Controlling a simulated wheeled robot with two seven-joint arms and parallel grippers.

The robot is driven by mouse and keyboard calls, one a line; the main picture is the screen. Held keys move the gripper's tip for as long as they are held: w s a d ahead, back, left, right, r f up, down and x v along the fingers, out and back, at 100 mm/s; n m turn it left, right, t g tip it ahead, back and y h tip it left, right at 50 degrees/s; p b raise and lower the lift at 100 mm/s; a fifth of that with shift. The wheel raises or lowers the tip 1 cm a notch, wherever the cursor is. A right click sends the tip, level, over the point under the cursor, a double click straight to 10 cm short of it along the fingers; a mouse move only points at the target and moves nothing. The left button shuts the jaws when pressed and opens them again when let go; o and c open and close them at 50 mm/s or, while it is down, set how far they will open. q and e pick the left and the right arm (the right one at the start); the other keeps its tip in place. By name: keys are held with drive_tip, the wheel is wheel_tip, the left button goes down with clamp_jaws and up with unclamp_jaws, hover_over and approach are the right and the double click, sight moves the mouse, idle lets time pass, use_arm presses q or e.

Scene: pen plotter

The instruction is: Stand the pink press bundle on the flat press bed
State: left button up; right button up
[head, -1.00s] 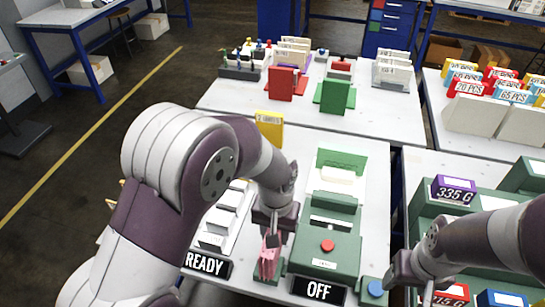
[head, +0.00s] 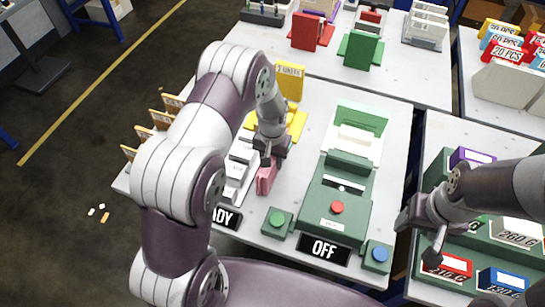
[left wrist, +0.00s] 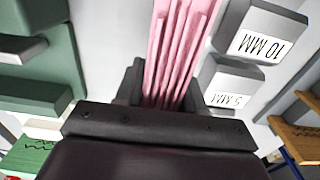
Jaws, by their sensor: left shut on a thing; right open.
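The pink press bundle (head: 266,181) is held by my left gripper (head: 269,160), just left of the green press machine (head: 322,212). In the left wrist view the bundle (left wrist: 178,45) shows as several pink layers between the shut fingers. I cannot tell whether its lower end touches the table. A pale flat surface (head: 352,152) lies at the machine's back, before a green upright plate; I cannot tell surely if it is the press bed. My right gripper (head: 424,222) is open and empty, right of the machine.
Grey blocks (head: 237,178) stand close left of the bundle; the wrist view shows 10 MM and 5 MM labels. A yellow stand (head: 289,82) is behind. A green button (head: 277,219), a blue button (head: 378,254) and an OFF sign (head: 324,249) are in front.

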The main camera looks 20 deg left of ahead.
use_arm(q)
drive_tip(key=shift+w+f, duration=0.15)
drive_tip(key=shift+f, duration=0.15)
drive_tip(key=shift+f, duration=0.1)
drive_tip(key=o, duration=1.2)
drive_tip(key=shift+c, duration=0.2)
